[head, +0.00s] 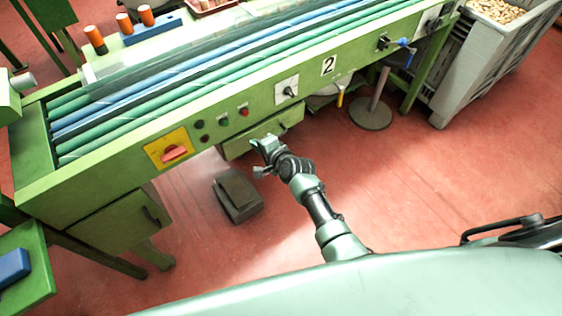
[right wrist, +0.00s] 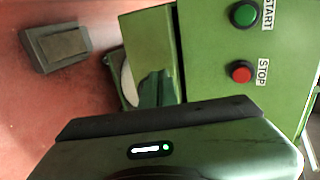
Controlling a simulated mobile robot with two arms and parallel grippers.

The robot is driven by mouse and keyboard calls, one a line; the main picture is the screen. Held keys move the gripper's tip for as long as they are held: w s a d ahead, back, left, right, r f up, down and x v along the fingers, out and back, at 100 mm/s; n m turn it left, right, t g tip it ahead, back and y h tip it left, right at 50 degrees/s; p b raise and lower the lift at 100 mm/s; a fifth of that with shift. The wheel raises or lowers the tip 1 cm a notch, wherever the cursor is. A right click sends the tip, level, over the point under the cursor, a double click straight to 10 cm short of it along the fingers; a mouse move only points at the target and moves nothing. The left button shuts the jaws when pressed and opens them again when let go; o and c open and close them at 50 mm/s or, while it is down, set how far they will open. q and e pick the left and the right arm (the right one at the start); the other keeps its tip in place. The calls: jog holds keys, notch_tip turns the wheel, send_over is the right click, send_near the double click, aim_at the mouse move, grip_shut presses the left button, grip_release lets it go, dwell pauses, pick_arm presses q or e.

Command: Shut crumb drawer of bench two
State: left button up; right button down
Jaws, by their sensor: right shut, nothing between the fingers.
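In the right wrist view the fingers (right wrist: 156,88) show beside a green panel (right wrist: 150,45), likely the drawer, and my gripper body hides the rest. My left gripper is not in view.
A dark foot pedal (head: 237,195) lies on the red floor below the drawer. Buttons and a yellow-backed red switch (head: 172,149) sit on the bench front. A grey crate of corks (head: 485,60) stands at right. The floor right of my arm is clear.

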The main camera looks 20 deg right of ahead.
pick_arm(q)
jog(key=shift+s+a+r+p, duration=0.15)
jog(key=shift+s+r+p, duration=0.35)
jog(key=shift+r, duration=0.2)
pick_arm(e)
jog(key=v, duration=1)
jog(key=shift+s, duration=0.2)
jog(key=s+d+f+n+g+h, duration=0.1)
jog(key=s+d+f+n+g, duration=0.2)
jog(key=s+f, duration=0.8)
jog(key=s+d+f+n+g+h, duration=0.15)
jog(key=s+f+n, duration=0.5)
jog(key=f, duration=0.85)
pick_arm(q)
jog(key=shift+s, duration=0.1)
pick_arm(e)
jog(key=s+d+f+n+g, duration=0.2)
jog(key=s+f, duration=0.2)
jog(key=s, duration=0.5)
jog(key=s+d+f+n+g+h, duration=0.1)
jog(key=s+d+f+n, duration=0.1)
jog(key=s, duration=0.8)
jog(key=s+d+f+n+g, duration=0.2)
jog(key=s+f, duration=0.3)
jog(key=s, duration=0.4)
jog(key=shift+s+d+f+n+g+h, duration=0.2)
jog(key=shift+d+f+n+g+h, duration=0.2)
jog(key=shift+d, duration=0.5)
